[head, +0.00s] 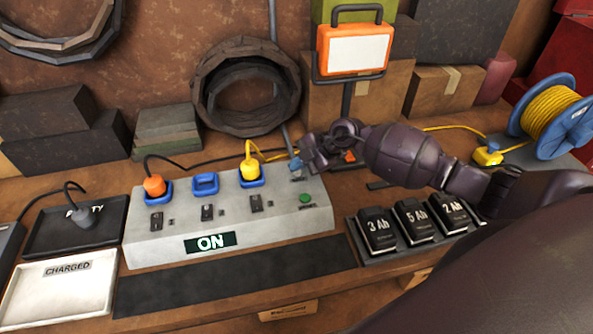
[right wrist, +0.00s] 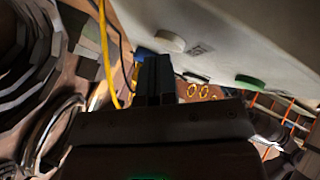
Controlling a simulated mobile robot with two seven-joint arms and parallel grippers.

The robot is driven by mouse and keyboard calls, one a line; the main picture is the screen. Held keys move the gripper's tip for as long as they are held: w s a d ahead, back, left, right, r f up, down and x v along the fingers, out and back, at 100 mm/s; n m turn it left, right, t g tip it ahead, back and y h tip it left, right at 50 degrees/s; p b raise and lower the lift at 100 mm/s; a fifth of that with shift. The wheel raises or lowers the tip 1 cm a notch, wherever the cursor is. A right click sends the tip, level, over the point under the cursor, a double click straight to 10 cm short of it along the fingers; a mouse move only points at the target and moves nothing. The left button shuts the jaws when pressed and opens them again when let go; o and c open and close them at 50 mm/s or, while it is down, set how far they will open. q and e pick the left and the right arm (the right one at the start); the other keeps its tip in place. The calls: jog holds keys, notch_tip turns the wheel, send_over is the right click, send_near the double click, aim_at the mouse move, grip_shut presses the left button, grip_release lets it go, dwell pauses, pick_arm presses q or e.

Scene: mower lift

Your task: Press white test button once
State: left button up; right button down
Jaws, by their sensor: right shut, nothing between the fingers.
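The grey power box (head: 290,222) stands on the bench with an "ON" sign (head: 210,242) on its front. A green button (head: 305,198) is on its right part; it also shows in the right wrist view (right wrist: 248,81). The round white button (right wrist: 169,41) shows on the box face in the right wrist view, just beyond my fingertips. In the head view my gripper hides that spot. My right gripper (head: 297,170) is shut and empty at the box's back right edge. I cannot tell whether its tips touch the button. My left gripper is out of view.
An orange plug (head: 154,186) and a yellow plug (head: 250,170) sit in blue sockets, with cords running behind. Battery packs labelled in Ah (head: 415,220) stand right of the box. A dark mat (head: 235,276) lies in front. An orange-framed lamp (head: 355,49) stands behind.

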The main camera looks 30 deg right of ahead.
aim_at(297, 173)
jog(key=shift+f, duration=0.25)
dwell(0.5)
jog(key=shift+r, duration=0.1)
jog(key=shift+r+p, duration=0.7)
jog(key=shift+p, duration=0.5)
jog(key=shift+r+p, duration=0.95)
jog(key=shift+r, duration=1.55)
